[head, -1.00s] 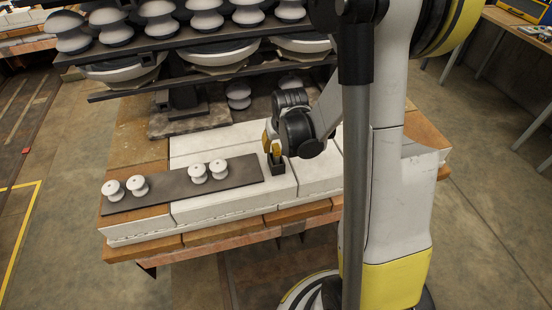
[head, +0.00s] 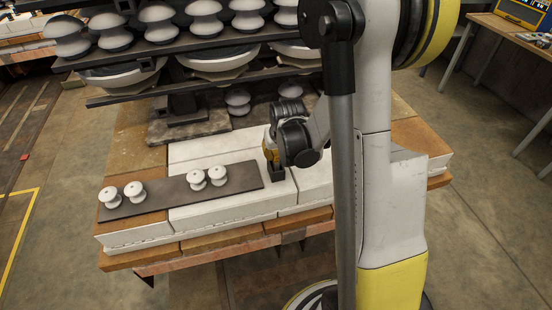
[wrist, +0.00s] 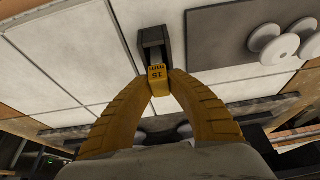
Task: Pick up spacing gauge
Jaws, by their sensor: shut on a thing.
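The spacing gauge is a small yellow block (wrist: 158,79) with a dark label reading "15" and smaller text, in the wrist view. My gripper (wrist: 158,84) has its two yellow-orange fingers closed on the gauge's sides. A black holder (wrist: 153,40) lies right against the gauge in that view; I cannot tell if the gauge is clear of it. In the head view my gripper (head: 271,158) points down at the holder (head: 277,176), on the white blocks just right of a dark plate. The gauge itself is hard to make out there.
The dark plate (head: 165,193) carries several white insulators (head: 216,175). It lies on the white blocks (head: 215,220) of the bench. A rack (head: 120,62) with rows of insulators stands close behind. A wooden table (head: 510,40) is at the far right.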

